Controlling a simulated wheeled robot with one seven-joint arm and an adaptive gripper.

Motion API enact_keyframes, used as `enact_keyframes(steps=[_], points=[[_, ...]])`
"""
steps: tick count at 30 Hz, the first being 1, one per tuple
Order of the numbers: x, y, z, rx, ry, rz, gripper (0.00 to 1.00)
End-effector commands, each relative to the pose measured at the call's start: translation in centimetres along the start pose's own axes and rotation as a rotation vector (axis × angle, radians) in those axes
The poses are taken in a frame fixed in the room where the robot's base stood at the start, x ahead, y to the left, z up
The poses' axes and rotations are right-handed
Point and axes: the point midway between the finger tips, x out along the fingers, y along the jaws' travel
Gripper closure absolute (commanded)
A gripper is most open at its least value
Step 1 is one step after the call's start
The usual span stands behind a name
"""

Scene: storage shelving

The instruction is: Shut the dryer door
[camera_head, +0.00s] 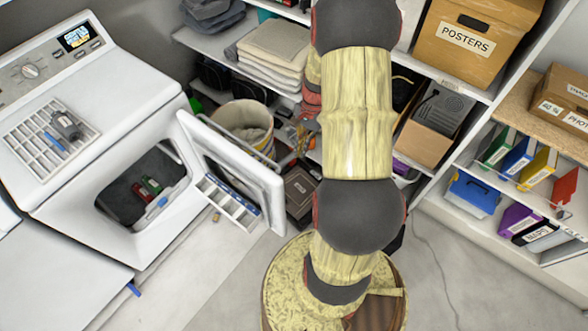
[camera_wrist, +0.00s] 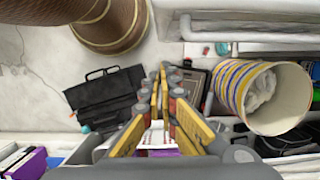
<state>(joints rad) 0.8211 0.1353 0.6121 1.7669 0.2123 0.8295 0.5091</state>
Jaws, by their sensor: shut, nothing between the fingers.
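The dryer (camera_head: 100,120) stands at the left in the head view. Its white door (camera_head: 235,170) hangs open, swung out to the right of the dark drum opening (camera_head: 150,185), with a grid rack on its inner face. My gripper is hidden behind my arm in the head view. In the wrist view my gripper (camera_wrist: 165,75) is shut and empty, fingers together. A white edge, apparently the door (camera_wrist: 250,25), shows at the upper right there, apart from the fingers.
A striped basket (camera_head: 243,125) stands behind the door; it also shows in the wrist view (camera_wrist: 238,90). A dark case (camera_head: 300,190) lies right of the door. Shelves with a posters box (camera_head: 470,40) and binders line the right. The floor (camera_head: 210,280) before the dryer is mostly clear.

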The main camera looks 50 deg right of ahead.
Motion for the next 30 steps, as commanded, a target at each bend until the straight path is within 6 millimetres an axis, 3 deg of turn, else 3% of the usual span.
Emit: enact_keyframes(steps=[8, 20, 30], points=[[2.6, 0.1, 0.1, 0.021, -0.002, 0.004, 1.0], [10.3, 0.1, 0.1, 0.02, -0.001, 0.003, 1.0], [10.9, 0.0, 3.7, 0.018, 0.001, 0.002, 1.0]])
